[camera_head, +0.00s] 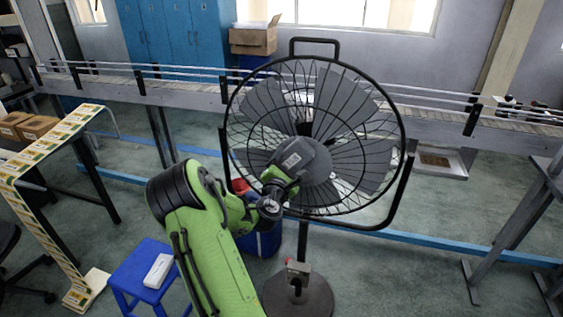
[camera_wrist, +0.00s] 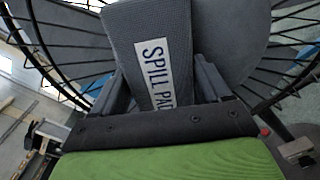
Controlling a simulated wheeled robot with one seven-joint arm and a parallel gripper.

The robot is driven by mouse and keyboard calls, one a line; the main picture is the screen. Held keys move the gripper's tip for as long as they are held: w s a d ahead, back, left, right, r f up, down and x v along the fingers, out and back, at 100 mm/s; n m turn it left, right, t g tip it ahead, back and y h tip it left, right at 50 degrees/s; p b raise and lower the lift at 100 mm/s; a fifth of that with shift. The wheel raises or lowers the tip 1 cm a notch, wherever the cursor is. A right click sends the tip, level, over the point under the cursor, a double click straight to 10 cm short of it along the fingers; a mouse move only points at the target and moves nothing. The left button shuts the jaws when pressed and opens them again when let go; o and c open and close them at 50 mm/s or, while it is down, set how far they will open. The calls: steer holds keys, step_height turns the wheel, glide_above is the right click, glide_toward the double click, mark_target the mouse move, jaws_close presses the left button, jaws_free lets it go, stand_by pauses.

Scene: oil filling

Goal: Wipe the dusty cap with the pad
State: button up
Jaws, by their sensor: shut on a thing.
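The grey pad, with a white "SPILL PAD" label, stands between the jaws of my gripper (camera_wrist: 165,92) in the wrist view (camera_wrist: 152,25). My gripper is shut on it. In the head view the pad (camera_head: 308,152) is at the middle of a black-caged standing fan (camera_head: 358,110). The round grey cap (camera_head: 319,171) at the fan's centre lies behind the pad and is partly hidden by it. It also shows beside the pad in the wrist view (camera_wrist: 228,40). The pad overlaps the cap; I cannot tell whether they touch. No dust can be made out.
The fan's round base (camera_head: 315,300) stands on the floor. A blue stool (camera_head: 150,270) with a white object is at lower left. A blue drum (camera_head: 262,242) is behind my arm. A conveyor (camera_head: 190,95) runs behind the fan.

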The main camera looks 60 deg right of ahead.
steer(key=shift+s+d+p, duration=0.25)
steer(key=shift+s+p, duration=0.1)
steer(key=shift+s, duration=1.15)
steer(key=shift+s+d+p, duration=0.25)
steer(key=shift+s+p, duration=0.05)
steer(key=shift+s, duration=1.25)
steer(key=shift+s+d+p, duration=0.25)
steer(key=shift+s+p, duration=0.1)
steer(key=shift+s, duration=1.15)
steer(key=shift+a+f+b, duration=0.15)
steer(key=shift+a+b, duration=0.4)
steer(key=shift+b, duration=0.15)
steer(key=b, duration=0.3)
glide_toward(322, 161)
steer(key=shift+d+f, duration=0.1)
steer(key=shift+d, duration=0.2)
